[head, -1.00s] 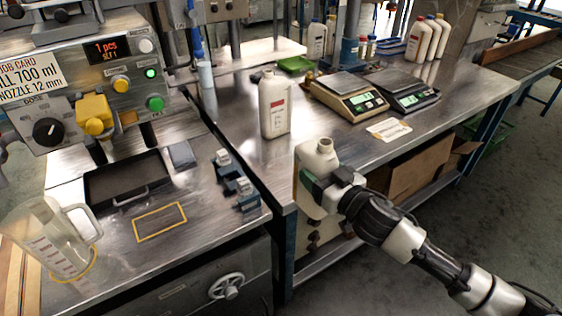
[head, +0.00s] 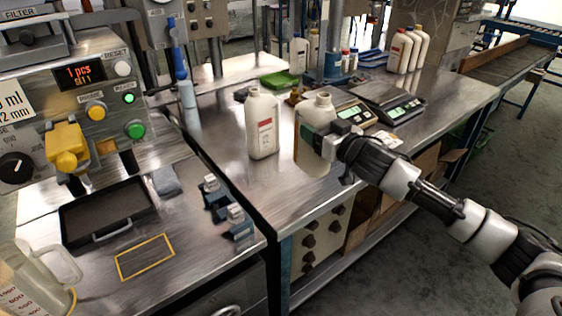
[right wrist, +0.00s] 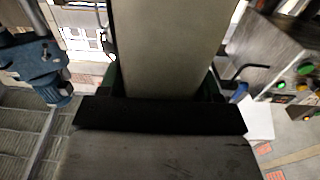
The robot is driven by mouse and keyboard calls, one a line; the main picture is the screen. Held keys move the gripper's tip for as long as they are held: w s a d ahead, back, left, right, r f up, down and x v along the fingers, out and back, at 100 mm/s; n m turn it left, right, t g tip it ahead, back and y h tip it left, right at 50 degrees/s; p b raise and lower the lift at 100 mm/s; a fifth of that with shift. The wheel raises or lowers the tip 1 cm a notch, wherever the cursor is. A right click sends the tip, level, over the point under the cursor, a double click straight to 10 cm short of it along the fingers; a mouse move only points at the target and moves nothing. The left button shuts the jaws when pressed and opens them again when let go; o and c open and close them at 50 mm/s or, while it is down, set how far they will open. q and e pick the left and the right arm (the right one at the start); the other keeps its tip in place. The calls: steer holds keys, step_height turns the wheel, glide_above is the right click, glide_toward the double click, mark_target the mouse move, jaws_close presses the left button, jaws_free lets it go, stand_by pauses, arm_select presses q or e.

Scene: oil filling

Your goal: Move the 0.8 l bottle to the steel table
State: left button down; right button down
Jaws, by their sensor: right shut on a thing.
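My right gripper (head: 322,138) is shut on a pale, uncapped bottle (head: 317,110), holding it upright at the front part of the steel table (head: 222,150). Its neck shows above the jaws; I cannot tell whether its base touches the table. In the right wrist view the pale body of the held bottle (right wrist: 168,45) fills the upper middle, in front of the dark gripper. Another white bottle with a red label (head: 262,125) stands upright on the table, just left of the held one. No volume mark is readable on the held bottle. My left gripper is not in view.
Two scales (head: 388,104) and a green tray (head: 280,80) stand behind the bottles. More bottles (head: 410,48) stand at the back. The filling machine (head: 85,110) with a black tray (head: 108,208) and a jug (head: 35,280) is at left.

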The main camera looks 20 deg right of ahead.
steer(key=w+a+f+b, duration=0.1)
steer(key=w+a+f, duration=0.4)
steer(key=a+f, duration=0.2)
steer(key=shift+a+f, duration=0.25)
steer(key=shift+f, duration=0.8)
steer(key=shift+f, duration=0.15)
steer(key=shift+c, duration=1)
jaws_free()
steer(key=shift+s+f, duration=0.1)
steer(key=v, duration=1.2)
steer(key=shift+b, duration=0.4)
